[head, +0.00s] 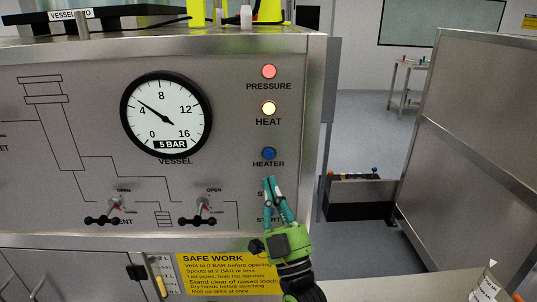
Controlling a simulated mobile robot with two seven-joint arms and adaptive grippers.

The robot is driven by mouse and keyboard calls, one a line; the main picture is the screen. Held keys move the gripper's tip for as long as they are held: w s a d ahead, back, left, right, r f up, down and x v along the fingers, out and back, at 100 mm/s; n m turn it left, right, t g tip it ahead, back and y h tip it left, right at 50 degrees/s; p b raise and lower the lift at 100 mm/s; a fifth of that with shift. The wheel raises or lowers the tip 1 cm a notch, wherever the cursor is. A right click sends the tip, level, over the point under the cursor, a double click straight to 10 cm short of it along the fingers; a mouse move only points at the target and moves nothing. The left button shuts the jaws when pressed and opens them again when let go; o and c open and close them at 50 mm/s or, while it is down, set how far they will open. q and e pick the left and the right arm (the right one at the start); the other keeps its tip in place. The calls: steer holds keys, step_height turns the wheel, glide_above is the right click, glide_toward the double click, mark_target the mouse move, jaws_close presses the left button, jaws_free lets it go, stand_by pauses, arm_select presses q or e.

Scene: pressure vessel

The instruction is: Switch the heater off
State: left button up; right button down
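The steel control panel (60,210) fills the left and middle of the head view. A round blue control (269,153) sits above the label HEATER. Above it the HEAT lamp (269,107) glows pale yellow, and the PRESSURE lamp (269,71) glows red. My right gripper (269,181) points up in front of the panel, its tips just below the HEATER label. Its teal fingers meet at the tips, with nothing seen between them. It hides most of two lower labels starting with S and whatever sits beside them. I cannot tell if it touches the panel. My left gripper is out of view.
The vessel gauge (166,115) reads about 5 bar. Two valve handles (115,204) (202,206) lie to the left, marked OPEN. A yellow SAFE WORK sign (225,272) is below. Right of the panel is an open gap, then a metal partition (470,140).

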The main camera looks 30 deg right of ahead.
mark_target(269, 154)
steer(key=shift+w+d+b, duration=0.45)
steer(key=shift+w+d, duration=0.2)
steer(key=shift+w, duration=0.65)
steer(key=shift+w+d+b, duration=0.45)
steer(key=shift+w+d, duration=0.2)
steer(key=shift+w, duration=0.7)
steer(key=shift+w+d+b, duration=0.45)
steer(key=shift+w+d, duration=0.2)
steer(key=shift+w, duration=0.65)
steer(key=shift+w, duration=0.15)
steer(key=shift+w+d, duration=0.2)
steer(key=shift+w, duration=0.05)
steer(key=shift+w+d+b, duration=0.15)
steer(key=shift+w+b, duration=0.15)
steer(key=shift+w, duration=0.05)
steer(key=shift+s, duration=0.2)
steer(key=shift+s+a+p, duration=0.35)
steer(key=shift+s+p, duration=0.05)
steer(key=shift+s, duration=0.2)
